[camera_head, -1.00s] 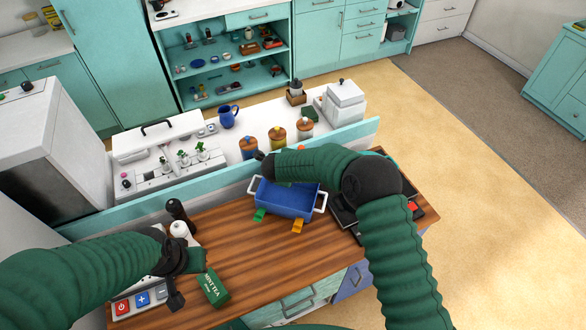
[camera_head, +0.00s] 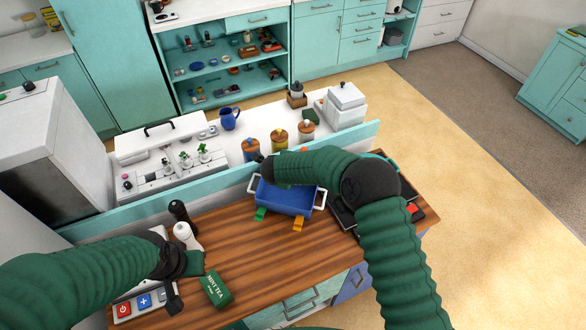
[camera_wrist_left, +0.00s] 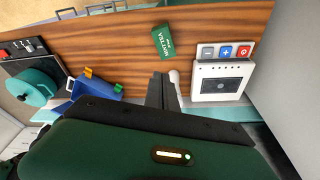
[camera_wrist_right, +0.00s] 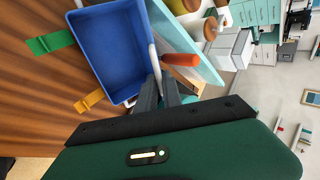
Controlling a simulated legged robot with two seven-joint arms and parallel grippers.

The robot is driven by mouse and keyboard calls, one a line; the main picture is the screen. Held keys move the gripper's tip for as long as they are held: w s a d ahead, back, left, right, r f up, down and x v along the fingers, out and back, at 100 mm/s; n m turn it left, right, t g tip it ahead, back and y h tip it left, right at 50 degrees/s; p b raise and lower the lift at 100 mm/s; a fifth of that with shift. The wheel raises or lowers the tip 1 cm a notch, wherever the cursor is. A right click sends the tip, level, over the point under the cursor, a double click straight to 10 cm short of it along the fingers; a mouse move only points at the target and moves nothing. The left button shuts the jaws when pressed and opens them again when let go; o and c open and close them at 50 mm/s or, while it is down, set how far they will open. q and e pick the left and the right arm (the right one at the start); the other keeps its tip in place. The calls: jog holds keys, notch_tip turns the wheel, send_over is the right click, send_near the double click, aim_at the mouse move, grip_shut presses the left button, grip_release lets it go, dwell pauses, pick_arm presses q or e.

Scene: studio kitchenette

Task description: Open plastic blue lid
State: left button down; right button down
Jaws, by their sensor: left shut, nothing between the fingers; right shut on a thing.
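A blue plastic box (camera_head: 288,200) stands on the wooden counter, with white side handles and a green (camera_head: 261,214) and an orange latch (camera_head: 299,224) hanging out at its front. In the right wrist view the blue box (camera_wrist_right: 108,50) shows a hollow, empty inside; no separate lid can be made out. My right gripper (camera_wrist_right: 160,82) is shut on the lower end of a white bar (camera_wrist_right: 153,60) at the box's back edge. My arm hides this in the head view. My left gripper (camera_wrist_left: 161,80) is shut and empty above the counter's left part, beside a white shaker (camera_head: 187,236).
A green tea box (camera_head: 216,288) and a small appliance with buttons (camera_head: 143,302) are near my left gripper. A dark shaker (camera_head: 177,212) stands behind. An orange cylinder (camera_wrist_right: 182,60) is close to my right fingers. Bare wood (camera_head: 265,252) lies in front of the blue box.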

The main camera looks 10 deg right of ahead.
jog(key=shift+a+r, duration=0.15)
jog(key=shift+a, duration=0.15)
jog(key=shift+d, duration=0.45)
jog(key=shift+w+a, duration=0.2)
jog(key=shift+a, duration=0.05)
pick_arm(q)
jog(key=w+d+f+n+t+h, duration=0.8)
jog(key=w+d+f+n, duration=0.85)
jog(key=w+d, duration=0.2)
pick_arm(e)
jog(key=shift+s, duration=0.1)
jog(key=shift+d, duration=0.1)
pick_arm(q)
jog(key=w+d+r+n+t+y, duration=0.1)
jog(key=w+d+r+n+t, duration=0.1)
jog(key=w+n, duration=0.4)
jog(key=w+d+r+n+t, duration=0.3)
jog(key=w+n+t, duration=0.1)
jog(key=w+n, duration=0.3)
jog(key=shift+w+r+n+t+y, duration=0.3)
jog(key=shift+r+n+y, duration=0.1)
jog(key=shift+n, duration=0.65)
